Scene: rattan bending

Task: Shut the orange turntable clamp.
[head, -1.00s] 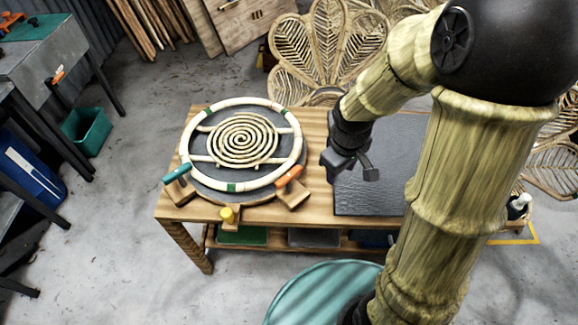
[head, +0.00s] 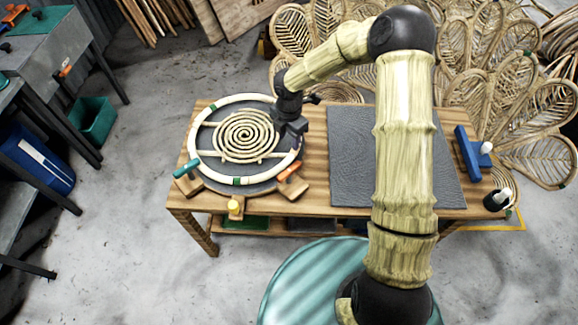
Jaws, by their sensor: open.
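The orange turntable clamp (head: 288,170) is a short orange handle on a wooden block at the turntable's front right edge. The turntable (head: 262,187) is a dark disc carrying a pale ring (head: 198,126) and a rattan spiral (head: 245,136). A teal clamp (head: 187,169) sits at the front left and a yellow clamp (head: 234,207) at the front. My gripper (head: 297,128) is black, open and empty, over the ring's right side, behind the orange clamp and apart from it in the picture. Its height above the ring is hard to tell.
The wooden table (head: 318,197) holds a dark grey mat (head: 350,150) to the right, partly behind my arm. A blue fixture (head: 468,153) and small bottles stand at the table's right end. Woven rattan chair backs (head: 530,100) are behind the table.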

